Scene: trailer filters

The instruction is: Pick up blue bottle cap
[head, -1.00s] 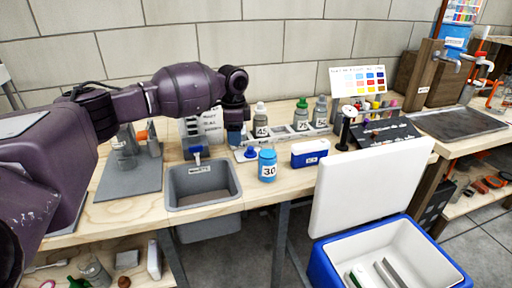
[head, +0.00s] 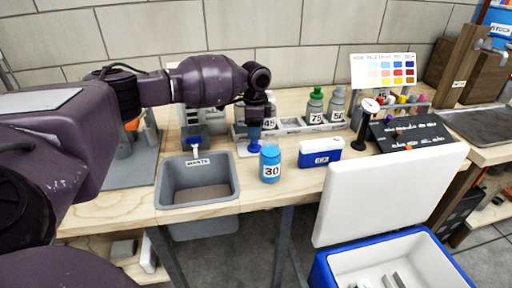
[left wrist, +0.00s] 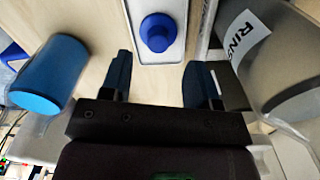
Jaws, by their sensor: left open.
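The fingers are apart from the cap. My right gripper is in neither view.
A blue bottle marked 30 (head: 270,165) stands close to the tray; the grey waste bin (head: 197,186) is at left. A blue-white box (head: 320,153) and bottle rack (head: 290,126) are nearby. An open cooler (head: 385,250) stands in front.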

